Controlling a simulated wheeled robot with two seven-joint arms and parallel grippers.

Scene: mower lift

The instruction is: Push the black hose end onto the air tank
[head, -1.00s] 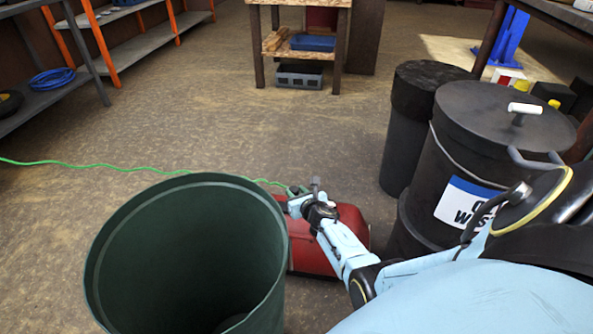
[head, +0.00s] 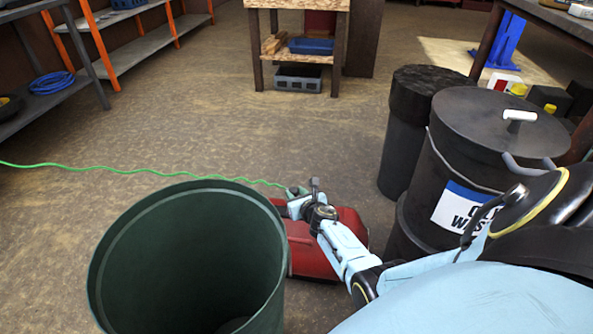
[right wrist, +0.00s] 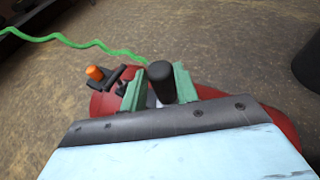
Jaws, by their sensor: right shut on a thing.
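The red air tank (head: 352,222) lies on the floor behind the green bin in the head view, partly hidden by the bin and my right arm. It also shows under the gripper in the right wrist view (right wrist: 103,104). My right gripper (head: 293,197) is over the tank's left part. In the right wrist view its green fingers (right wrist: 159,88) are shut on the black hose end (right wrist: 160,76), a short dark cylinder. The green hose (right wrist: 98,43) runs from it to the left. Whether the hose end touches the tank's fitting is hidden. My left gripper is out of view.
A large dark green bin (head: 105,262) stands close in front, left of the tank. A black waste drum (head: 470,130) and a narrower dark bin (head: 400,150) stand to the right. An orange-tipped part (right wrist: 95,73) sticks up beside the gripper. Floor at the left is clear.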

